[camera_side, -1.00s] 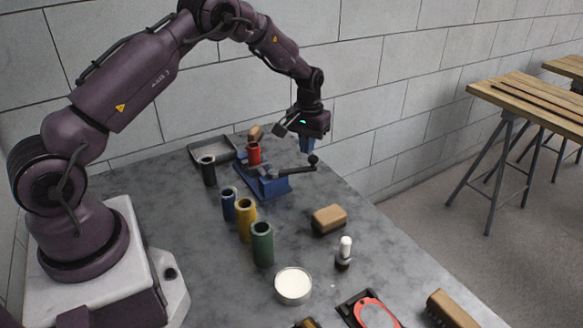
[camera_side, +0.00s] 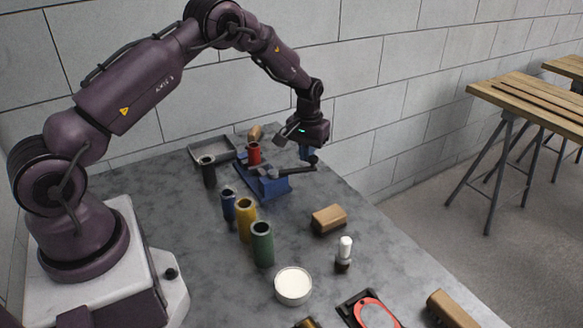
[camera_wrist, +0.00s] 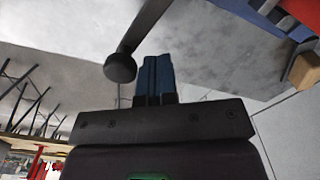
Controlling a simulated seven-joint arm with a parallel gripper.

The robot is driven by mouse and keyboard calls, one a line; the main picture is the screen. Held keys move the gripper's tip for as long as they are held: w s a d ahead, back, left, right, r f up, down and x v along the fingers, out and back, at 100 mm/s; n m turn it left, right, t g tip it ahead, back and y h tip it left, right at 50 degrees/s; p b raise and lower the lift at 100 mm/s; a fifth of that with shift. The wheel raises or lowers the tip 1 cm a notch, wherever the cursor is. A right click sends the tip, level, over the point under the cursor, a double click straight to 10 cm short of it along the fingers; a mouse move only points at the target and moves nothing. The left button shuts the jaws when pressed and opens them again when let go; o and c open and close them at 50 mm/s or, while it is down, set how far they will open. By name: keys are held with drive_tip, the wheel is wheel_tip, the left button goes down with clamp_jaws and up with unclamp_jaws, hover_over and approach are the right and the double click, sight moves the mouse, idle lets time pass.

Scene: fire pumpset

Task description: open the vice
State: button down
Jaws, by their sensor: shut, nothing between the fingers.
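The blue vice (camera_side: 270,186) stands toward the far end of the grey table. A red cylinder (camera_side: 254,153) is at its jaws; whether it is clamped I cannot tell. The vice's dark handle (camera_side: 301,169) ends in a round knob (camera_side: 313,160). My gripper (camera_side: 306,153) is shut and empty, pointing down close to the knob. In the wrist view its blue fingers (camera_wrist: 155,78) are together, just beside the handle's knob (camera_wrist: 120,68). I cannot tell whether they touch. Part of the blue vice (camera_wrist: 250,12) shows at the top right there.
A grey tray (camera_side: 225,149) and a black cylinder (camera_side: 208,171) stand left of the vice. Blue, yellow and green (camera_side: 262,244) cylinders stand in front. A wooden-topped block (camera_side: 329,219), a white-topped piece (camera_side: 344,254) and a round white dish (camera_side: 293,287) lie nearer. The wall is behind.

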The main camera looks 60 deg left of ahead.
sight(316, 162)
idle(0.4)
drive_tip(key=shift+d, duration=1.45)
drive_tip(key=shift+s+d, duration=0.2)
drive_tip(key=shift+d, duration=0.7)
drive_tip(key=shift+s, duration=0.1)
drive_tip(key=shift+s+d+f, duration=0.1)
drive_tip(key=shift+s+d, duration=0.5)
drive_tip(key=shift+s, duration=0.15)
